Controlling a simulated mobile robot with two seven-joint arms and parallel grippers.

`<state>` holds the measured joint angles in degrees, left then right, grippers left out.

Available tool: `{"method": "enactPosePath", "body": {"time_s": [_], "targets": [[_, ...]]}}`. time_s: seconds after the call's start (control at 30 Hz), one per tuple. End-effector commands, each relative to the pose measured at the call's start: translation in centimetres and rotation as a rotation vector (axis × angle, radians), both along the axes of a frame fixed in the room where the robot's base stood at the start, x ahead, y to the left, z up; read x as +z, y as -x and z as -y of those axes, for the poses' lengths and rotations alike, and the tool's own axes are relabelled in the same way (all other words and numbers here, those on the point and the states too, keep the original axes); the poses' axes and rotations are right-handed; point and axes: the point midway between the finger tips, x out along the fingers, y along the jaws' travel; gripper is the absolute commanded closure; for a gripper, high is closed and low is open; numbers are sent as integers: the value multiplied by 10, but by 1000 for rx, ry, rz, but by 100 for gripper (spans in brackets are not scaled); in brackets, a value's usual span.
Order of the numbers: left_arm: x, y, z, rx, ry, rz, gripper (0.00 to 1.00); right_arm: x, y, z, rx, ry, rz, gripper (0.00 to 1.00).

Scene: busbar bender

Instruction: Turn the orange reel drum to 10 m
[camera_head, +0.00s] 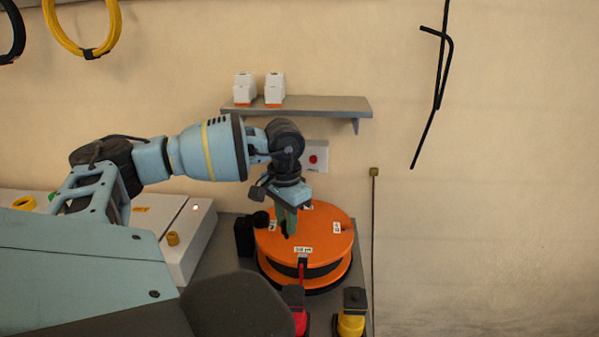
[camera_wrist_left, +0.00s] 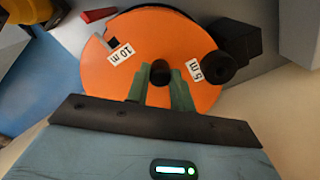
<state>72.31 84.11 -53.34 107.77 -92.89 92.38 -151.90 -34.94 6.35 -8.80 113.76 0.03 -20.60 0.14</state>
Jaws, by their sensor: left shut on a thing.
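The orange reel drum (camera_head: 325,222) sits on the grey bench; in the left wrist view its orange face (camera_wrist_left: 160,32) fills the upper middle. My left gripper (camera_head: 287,226) reaches down onto the drum's top. In the left wrist view its green fingers (camera_wrist_left: 161,86) are shut on a dark round handle (camera_wrist_left: 161,72) on the face. A "10 m" label (camera_wrist_left: 120,54) lies beside a dark notch-like part. A "5 m" label (camera_wrist_left: 195,72) lies at the right. In the head view a front label (camera_head: 303,249) stands just above a red pointer (camera_head: 302,270). My right gripper is not in view.
A black block (camera_head: 244,237) stands left of the drum. A red item (camera_head: 294,310) and a yellow item (camera_head: 351,318) with black tops stand in front. A wall shelf (camera_head: 320,105) with white boxes and a red-button switch (camera_head: 314,157) are behind. White boxes (camera_head: 185,240) stand left.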

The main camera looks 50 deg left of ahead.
Motion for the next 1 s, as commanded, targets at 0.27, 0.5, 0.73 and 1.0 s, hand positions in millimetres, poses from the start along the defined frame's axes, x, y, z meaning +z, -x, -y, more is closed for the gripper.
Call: {"method": "enactPosePath", "body": {"time_s": [0.27, 0.5, 0.73, 1.0], "targets": [[0, 3, -3, -5, 1, 1, 100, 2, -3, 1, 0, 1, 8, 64], [0, 3, -3, -5, 1, 1, 73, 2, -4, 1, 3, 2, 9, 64], [0, 3, -3, -5, 1, 1, 55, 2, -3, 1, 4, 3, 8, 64], [5, 2, -3, -5, 1, 2, 55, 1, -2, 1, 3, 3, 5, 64]]}}
